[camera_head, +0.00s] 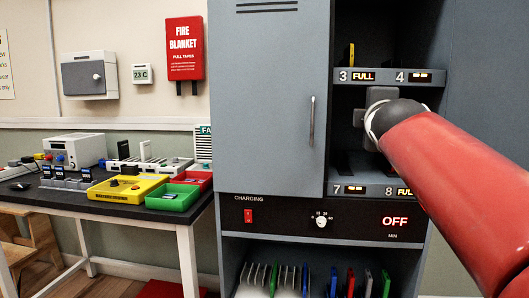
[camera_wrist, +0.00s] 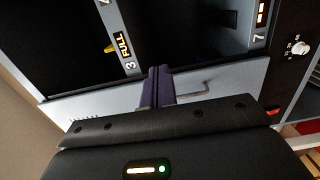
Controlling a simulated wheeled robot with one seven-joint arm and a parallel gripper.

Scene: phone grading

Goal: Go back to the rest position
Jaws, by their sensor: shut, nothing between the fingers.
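My gripper (camera_head: 377,108) is raised in front of the uncovered right part of a grey cabinet (camera_head: 482,80). My red arm reaches in from the right and hides part of the bays. In the wrist view my gripper's fingers (camera_wrist: 158,82) are together with nothing between them. They point toward the cabinet, close to the door edge and its handle (camera_wrist: 200,90). Whether they touch the cabinet cannot be told.
The grey door (camera_head: 265,110) covers the cabinet's left part. Bay labels 3 and 8 read FULL. The charging panel (camera_head: 290,221) reads OFF. Several coloured phones stand below.

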